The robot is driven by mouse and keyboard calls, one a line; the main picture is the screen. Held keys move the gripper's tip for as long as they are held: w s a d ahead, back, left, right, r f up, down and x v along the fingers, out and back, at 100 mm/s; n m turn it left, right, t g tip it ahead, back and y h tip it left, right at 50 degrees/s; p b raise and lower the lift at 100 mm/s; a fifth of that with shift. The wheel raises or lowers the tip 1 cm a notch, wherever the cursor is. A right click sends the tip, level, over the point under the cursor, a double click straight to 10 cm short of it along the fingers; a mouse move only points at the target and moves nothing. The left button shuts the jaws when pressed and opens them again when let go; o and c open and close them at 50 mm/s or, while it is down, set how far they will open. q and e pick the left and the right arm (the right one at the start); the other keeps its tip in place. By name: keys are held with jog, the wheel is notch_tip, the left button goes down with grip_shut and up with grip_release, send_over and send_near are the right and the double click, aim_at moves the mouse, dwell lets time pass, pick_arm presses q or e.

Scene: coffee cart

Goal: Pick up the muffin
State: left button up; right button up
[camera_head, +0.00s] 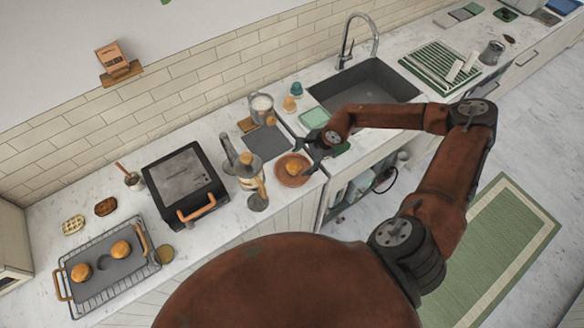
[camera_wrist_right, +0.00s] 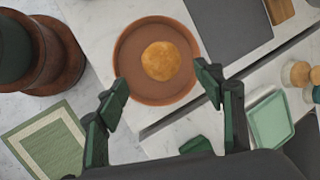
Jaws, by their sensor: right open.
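A golden-brown muffin (camera_head: 293,168) sits on a round terracotta plate (camera_head: 282,180) near the front edge of the counter. In the right wrist view the muffin (camera_wrist_right: 160,61) lies near the middle of the plate (camera_wrist_right: 128,75). My right gripper (camera_head: 311,156) is close to the plate, on its right side in the head view. In the right wrist view its two fingers (camera_wrist_right: 163,82) are spread apart and empty, with the muffin beyond the gap between them. Two similar muffins (camera_head: 121,249) (camera_head: 81,272) sit on a wire-racked tray (camera_head: 97,298) at the far left. My left gripper is not in view.
A glass coffee press (camera_head: 248,180) stands just left of the plate. A dark grey mat (camera_head: 266,141) lies behind it, with a metal jug (camera_head: 261,108) beyond. A light green tray (camera_head: 314,117) lies by the sink (camera_head: 365,84). A black press grill (camera_head: 184,188) stands further left.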

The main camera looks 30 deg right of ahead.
aim_at(296, 165)
jog(key=shift+x, duration=0.9)
jog(key=p+x, duration=0.2)
jog(key=x, duration=0.2)
jog(key=shift+w+f, duration=0.15)
jog(key=shift+w, duration=0.05)
jog(key=shift+w+a+f, duration=0.1)
jog(key=shift+f, duration=0.3)
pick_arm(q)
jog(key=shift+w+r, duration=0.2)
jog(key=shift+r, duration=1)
pick_arm(e)
jog(key=c, duration=1.3)
jog(key=shift+o, duration=0.2)
jog(key=shift+r, duration=0.1)
